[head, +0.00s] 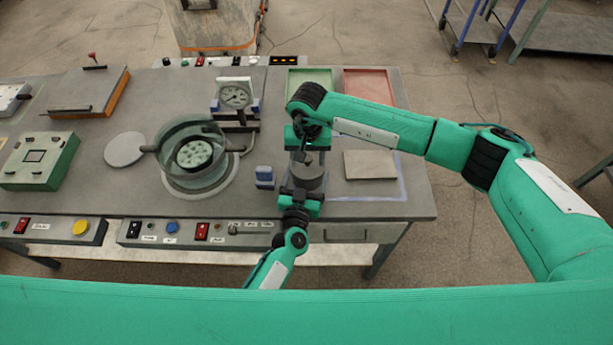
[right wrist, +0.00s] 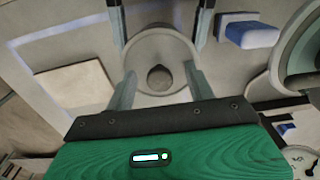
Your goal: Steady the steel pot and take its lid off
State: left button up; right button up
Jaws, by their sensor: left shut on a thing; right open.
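The steel pot (head: 309,184) stands on the bench, a small grey cylinder partly hidden by my grippers. Its round lid (right wrist: 144,52) is on top, with a dark knob (right wrist: 160,77) in the middle. My left gripper (head: 306,190) comes from the near side and is shut on the pot; its fingers show on both sides of the pot at the top of the right wrist view (right wrist: 160,22). My right gripper (head: 307,150) is above the pot. In the right wrist view it is open (right wrist: 161,88), its fingers apart on either side of the knob, not visibly touching it.
A blue-topped block (head: 264,177) is left of the pot, and a flat tan board (head: 370,164) is right. A large glass vessel (head: 193,150), a round grey disc (head: 125,149) and a dial gauge (head: 234,95) stand further left. Green (head: 308,76) and red (head: 369,85) trays are behind.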

pick_arm(q)
jog(key=shift+s+d+r, duration=0.1)
jog(key=shift+d+r, duration=0.05)
pick_arm(e)
jog(key=shift+s+d+f, duration=0.2)
jog(key=shift+f, duration=0.5)
jog(key=c, duration=0.5)
jog(key=shift+r, duration=0.2)
jog(key=shift+c, duration=0.5)
jog(key=shift+a+r, duration=0.1)
jog(key=c, duration=0.5)
jog(key=shift+a+r, duration=0.1)
jog(key=shift+r, duration=0.05)
jog(key=shift+c, duration=0.2)
pick_arm(q)
jog(key=shift+w, duration=0.2)
pick_arm(e)
jog(key=shift+r, duration=0.2)
jog(key=shift+r, duration=0.15)
